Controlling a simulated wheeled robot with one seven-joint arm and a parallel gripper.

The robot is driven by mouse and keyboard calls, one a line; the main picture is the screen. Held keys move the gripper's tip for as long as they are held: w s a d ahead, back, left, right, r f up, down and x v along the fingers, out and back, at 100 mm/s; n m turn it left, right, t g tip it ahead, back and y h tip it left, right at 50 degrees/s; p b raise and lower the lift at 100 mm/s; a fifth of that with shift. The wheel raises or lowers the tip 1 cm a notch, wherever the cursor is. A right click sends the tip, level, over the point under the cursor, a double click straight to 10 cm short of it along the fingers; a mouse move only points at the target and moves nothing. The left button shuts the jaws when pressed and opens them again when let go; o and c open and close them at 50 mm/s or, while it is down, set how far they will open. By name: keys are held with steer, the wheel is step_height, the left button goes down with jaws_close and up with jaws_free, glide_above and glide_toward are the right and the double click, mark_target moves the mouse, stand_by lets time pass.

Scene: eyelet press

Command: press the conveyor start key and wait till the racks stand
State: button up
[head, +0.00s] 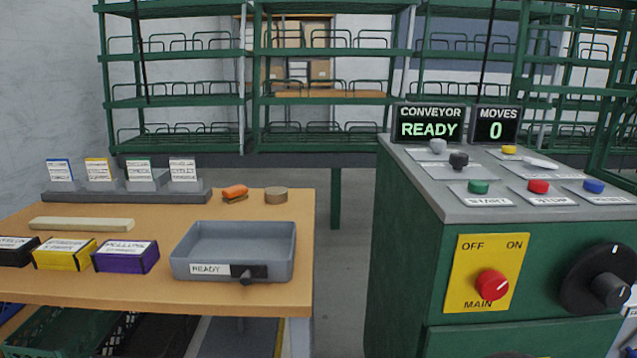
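The conveyor start key is a green button (479,187) on a plate marked START, at the front left of the console top (440,200). It stands clear, with nothing touching it. The conveyor display (430,123) behind it reads READY, and the moves display (495,126) reads 0. The green racks (180,102) stand in a row along the back, with wire loops on their shelves; one still picture does not show whether they move. My gripper is not seen in the head view.
A red STOP button (538,187) and a blue button (594,187) sit right of the green key. A black knob (459,160) stands behind it. The console front has a red MAIN switch (492,284). Left, a wooden table (320,220) holds a grey tray (235,235) and small boxes.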

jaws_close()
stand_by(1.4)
